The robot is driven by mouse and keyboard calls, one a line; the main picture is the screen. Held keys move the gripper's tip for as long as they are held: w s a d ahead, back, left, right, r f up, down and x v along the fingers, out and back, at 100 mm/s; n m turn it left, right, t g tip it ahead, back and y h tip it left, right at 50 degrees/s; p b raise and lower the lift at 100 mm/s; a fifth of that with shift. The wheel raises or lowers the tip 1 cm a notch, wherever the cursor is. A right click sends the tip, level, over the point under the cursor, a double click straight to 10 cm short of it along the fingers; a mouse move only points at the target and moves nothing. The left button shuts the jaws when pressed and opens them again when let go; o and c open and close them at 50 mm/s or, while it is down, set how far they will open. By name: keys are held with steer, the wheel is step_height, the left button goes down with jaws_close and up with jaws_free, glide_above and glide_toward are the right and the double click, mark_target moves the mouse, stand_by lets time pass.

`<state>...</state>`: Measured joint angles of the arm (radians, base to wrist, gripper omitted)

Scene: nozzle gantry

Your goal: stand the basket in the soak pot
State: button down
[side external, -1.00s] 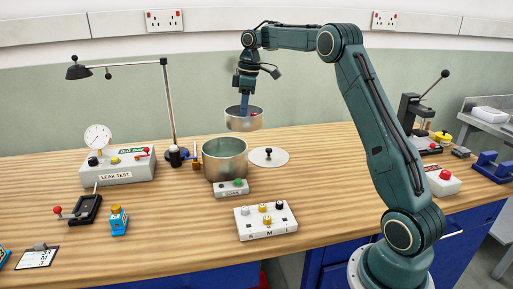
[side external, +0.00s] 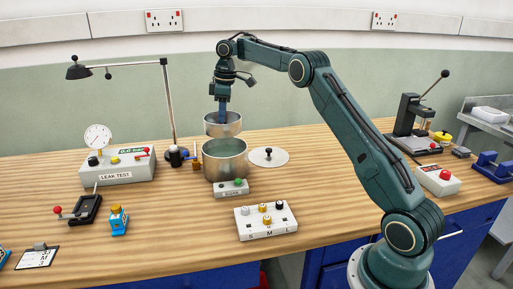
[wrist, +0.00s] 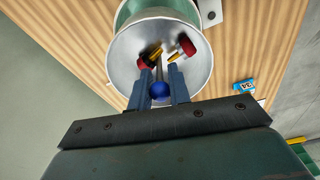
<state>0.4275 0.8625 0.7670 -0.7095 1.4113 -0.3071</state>
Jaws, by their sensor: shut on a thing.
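The basket (side external: 222,127) is a shallow round metal pan. It hangs from my gripper (side external: 222,104), just above the soak pot (side external: 225,163) and a little left of its middle. The soak pot is a wide grey metal pot with a greenish inside, standing on the bench. In the wrist view my gripper (wrist: 159,98) is shut on the basket's upright post, just by its blue knob (wrist: 159,91). The basket (wrist: 196,70) holds a few small red, yellow and dark parts. It hides most of the pot (wrist: 150,8) there.
A flat round lid with a black knob (side external: 268,156) lies right of the pot. A grey control box (side external: 232,188) stands in front, with a white tray of small knobbed parts (side external: 266,221) nearer. A lamp (side external: 168,105) and leak tester (side external: 118,168) are left.

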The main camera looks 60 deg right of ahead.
steer(key=shift+f, duration=0.2)
steer(key=shift+f, duration=2.2)
steer(key=shift+f, duration=3.65)
stand_by(1.9)
